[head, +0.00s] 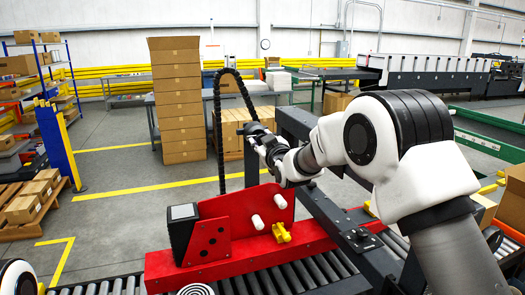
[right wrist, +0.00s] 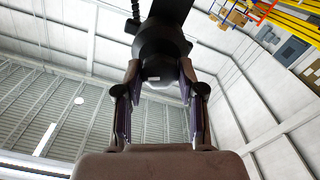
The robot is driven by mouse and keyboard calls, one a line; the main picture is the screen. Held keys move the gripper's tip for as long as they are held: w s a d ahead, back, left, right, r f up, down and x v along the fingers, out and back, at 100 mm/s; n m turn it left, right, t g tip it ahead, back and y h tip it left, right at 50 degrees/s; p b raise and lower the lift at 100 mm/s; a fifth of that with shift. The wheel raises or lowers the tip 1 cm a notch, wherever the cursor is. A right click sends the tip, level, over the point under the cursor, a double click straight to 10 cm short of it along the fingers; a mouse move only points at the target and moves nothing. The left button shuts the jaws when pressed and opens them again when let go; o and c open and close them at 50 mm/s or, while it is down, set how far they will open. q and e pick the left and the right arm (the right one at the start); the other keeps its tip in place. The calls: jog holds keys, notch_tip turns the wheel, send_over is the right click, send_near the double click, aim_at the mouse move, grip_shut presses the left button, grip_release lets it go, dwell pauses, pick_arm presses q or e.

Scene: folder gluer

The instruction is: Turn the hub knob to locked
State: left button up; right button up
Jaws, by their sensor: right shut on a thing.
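My right gripper (head: 262,141) reaches in from the right, above the red machine unit, with its fingers pointing away to the left. In the right wrist view the gripper (right wrist: 160,72) has one finger on each side of a dark round knob (right wrist: 163,45) and is shut on it. The knob has a small pale mark on its lower face. A black bar rises behind it. I cannot read a locked or unlocked mark. In the head view the knob is mostly hidden by the gripper. My left gripper is not in view.
The red unit (head: 210,262) carries a yellow knob (head: 281,233), two white pegs and a black box (head: 182,228). A black cable chain (head: 219,140) arches beside my right gripper. A dark beam (head: 325,210) and rollers (head: 300,275) lie below. Stacked cartons (head: 180,100) stand behind.

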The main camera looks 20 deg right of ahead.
jog(key=shift+a+f+n+b, duration=0.1)
jog(key=shift+f+n+b, duration=0.05)
jog(key=shift+n+b, duration=2.8)
jog(key=shift+a+f+n+b, duration=0.1)
jog(key=shift+n+b, duration=2.15)
jog(key=shift+n, duration=1.3)
jog(key=o, duration=1.1)
